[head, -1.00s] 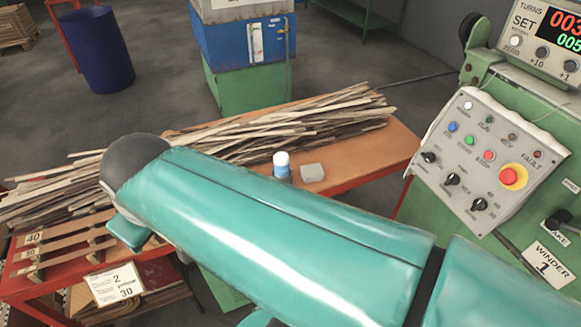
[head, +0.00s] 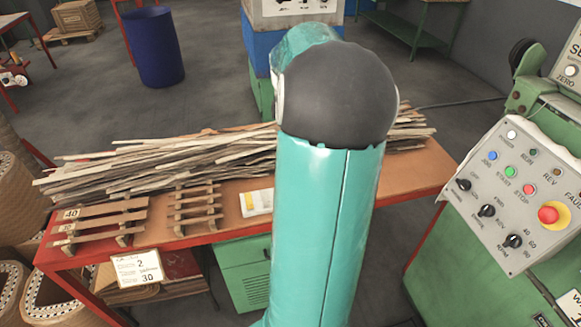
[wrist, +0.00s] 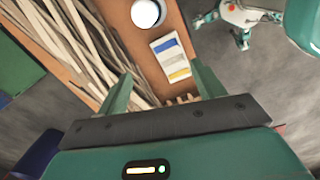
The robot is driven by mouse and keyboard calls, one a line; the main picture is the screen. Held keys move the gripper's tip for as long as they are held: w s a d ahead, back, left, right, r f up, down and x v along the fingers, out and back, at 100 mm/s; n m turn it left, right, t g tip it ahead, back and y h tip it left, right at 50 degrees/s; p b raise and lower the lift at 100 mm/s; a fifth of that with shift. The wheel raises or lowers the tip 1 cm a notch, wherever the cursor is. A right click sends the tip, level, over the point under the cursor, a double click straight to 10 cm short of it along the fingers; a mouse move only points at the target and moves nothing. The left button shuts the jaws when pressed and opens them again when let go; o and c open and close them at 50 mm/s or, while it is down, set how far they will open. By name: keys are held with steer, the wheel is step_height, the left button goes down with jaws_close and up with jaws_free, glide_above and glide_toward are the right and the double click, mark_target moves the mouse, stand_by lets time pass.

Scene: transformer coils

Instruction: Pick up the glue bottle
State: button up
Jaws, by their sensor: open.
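The glue bottle (wrist: 147,13) shows in the wrist view as a round white top at the upper edge, seen from above and partly cut off. It stands on the wooden bench top (wrist: 122,17). My gripper (wrist: 163,85) is open and empty, with its two green fingers apart. The bottle lies beyond the fingertips in the picture, slightly left of the middle between them. In the head view my arm hides the bottle and the gripper.
A white card with a yellow stripe (wrist: 170,58) lies near the bottle; it also shows in the head view (head: 257,202). A pile of long strips (head: 170,163) covers the bench's back. Small wooden racks (head: 105,218) stand left. A control panel (head: 515,185) stands right.

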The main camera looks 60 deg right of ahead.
steer(key=s+d+f, duration=0.2)
steer(key=s+d, duration=0.2)
steer(key=d, duration=0.1)
steer(key=shift+y, duration=0.3)
steer(key=f, duration=0.8)
steer(key=shift+s, duration=0.2)
steer(key=shift+n, duration=0.3)
step_height(320, 180, down, 6)
steer(key=shift+w+r, duration=0.1)
steer(key=shift+w, duration=0.05)
steer(key=c, duration=1.1)
